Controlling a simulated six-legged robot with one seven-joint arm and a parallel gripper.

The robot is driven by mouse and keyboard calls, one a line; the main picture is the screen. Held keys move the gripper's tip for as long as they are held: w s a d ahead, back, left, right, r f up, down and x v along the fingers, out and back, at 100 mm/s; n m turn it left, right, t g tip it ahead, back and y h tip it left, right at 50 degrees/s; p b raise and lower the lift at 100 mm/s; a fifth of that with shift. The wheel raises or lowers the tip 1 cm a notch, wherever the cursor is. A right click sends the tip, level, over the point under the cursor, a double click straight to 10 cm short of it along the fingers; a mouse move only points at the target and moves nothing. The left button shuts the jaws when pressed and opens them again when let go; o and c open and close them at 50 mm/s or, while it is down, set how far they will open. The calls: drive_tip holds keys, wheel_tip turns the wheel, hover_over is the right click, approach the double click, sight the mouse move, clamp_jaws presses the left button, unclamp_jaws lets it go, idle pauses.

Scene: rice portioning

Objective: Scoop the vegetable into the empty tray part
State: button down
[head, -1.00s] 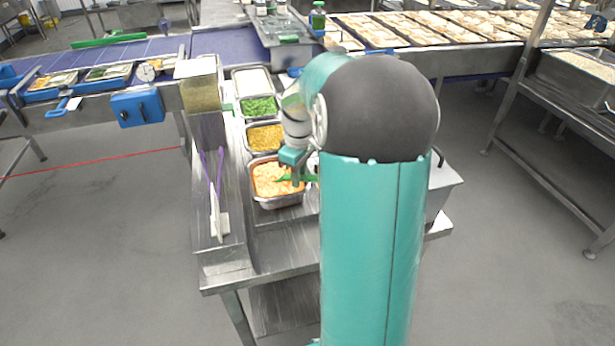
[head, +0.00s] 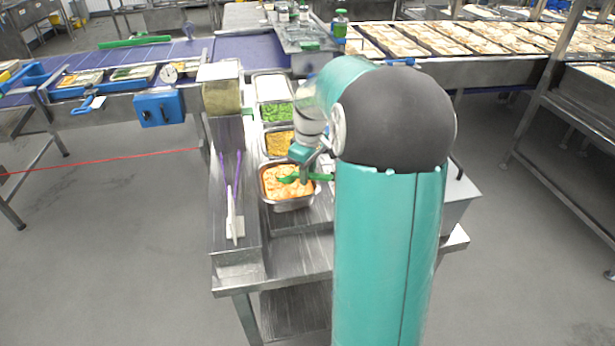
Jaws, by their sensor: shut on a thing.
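My gripper (head: 307,173) is shut on the handle of a green scoop (head: 289,179). The scoop's head is over or in the nearest metal pan (head: 291,206), which holds orange-cream chunky food (head: 275,189). I cannot tell whether the scoop holds any food. Behind this pan stand a pan of yellow food (head: 279,144), a pan of green vegetable (head: 276,113) and a pan of white food (head: 271,86). Small trays with portions, one of them a filled tray (head: 132,74), lie on the conveyor at the left. Their compartments are too small to read clearly.
A steel worktable (head: 290,262) carries the pans. A side channel (head: 233,255) holds purple-handled utensils (head: 230,180). A blue box (head: 159,108) hangs on the front of the blue conveyor (head: 232,50). Long racks of food trays (head: 450,42) stand at the back right.

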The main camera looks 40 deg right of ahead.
drive_tip(key=shift+r, duration=3.6)
